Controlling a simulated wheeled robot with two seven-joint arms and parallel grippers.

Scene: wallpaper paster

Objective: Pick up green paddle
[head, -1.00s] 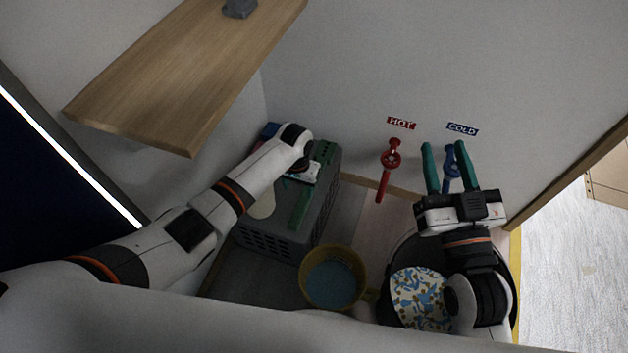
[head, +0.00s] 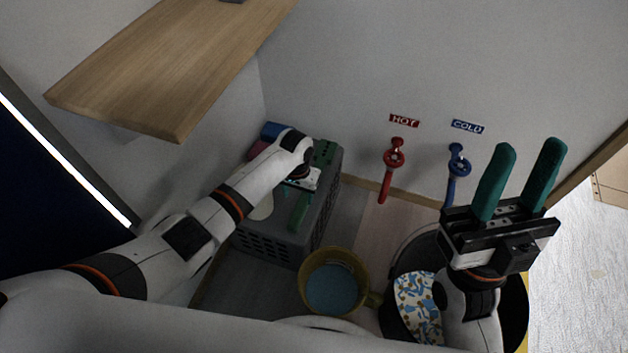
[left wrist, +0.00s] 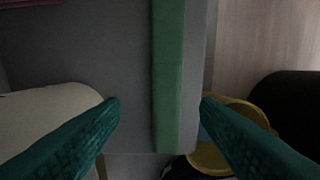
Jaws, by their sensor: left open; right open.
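The green paddle (head: 299,212) lies on top of the grey crate (head: 274,242), along its right side. In the left wrist view it shows as a long green bar (left wrist: 168,75). My left gripper (head: 291,192) is over the crate, partly hidden by its own arm in the head view. In the left wrist view its teal fingers (left wrist: 158,103) are open, with the bar lying between them in the picture; I see no contact. My right gripper (head: 528,150) is open and empty in front of the wall, well to the right of the crate.
A yellow bucket (head: 305,285) with blue contents stands in front of the crate. A patterned cloth or bag (head: 415,305) lies in a dark tub to the right. Red (head: 392,160) and blue (head: 458,165) taps are on the wall. A wooden shelf (head: 165,75) overhangs at upper left.

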